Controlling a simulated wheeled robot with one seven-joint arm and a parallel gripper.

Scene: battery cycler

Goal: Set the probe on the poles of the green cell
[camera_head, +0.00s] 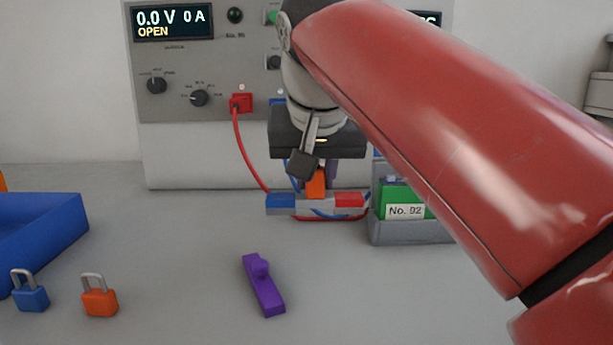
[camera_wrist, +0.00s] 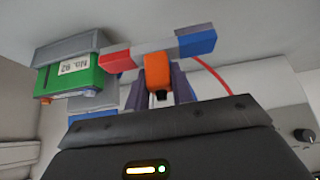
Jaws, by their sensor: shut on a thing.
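The probe is a grey bar with a blue end, a red end and an orange grip (camera_head: 316,184). My gripper (camera_head: 318,172) is shut on the orange grip and holds the probe level in front of the cycler. In the wrist view the probe's bar (camera_wrist: 150,50) spans above the fingers, its red end near the green cell. The green cell (camera_head: 396,198), labelled No. 92, sits in a grey holder (camera_head: 410,232) just right of the probe, partly hidden by my arm. It also shows in the wrist view (camera_wrist: 88,77). The probe is apart from the cell's poles.
The battery cycler (camera_head: 215,120) stands behind, its display reading 0.0 V, 0 A, OPEN. Red (camera_head: 242,150) and blue leads run to the probe. A purple piece (camera_head: 263,285) lies in front. Blue (camera_head: 30,292) and orange (camera_head: 99,297) padlocks and a blue tray (camera_head: 45,225) are left.

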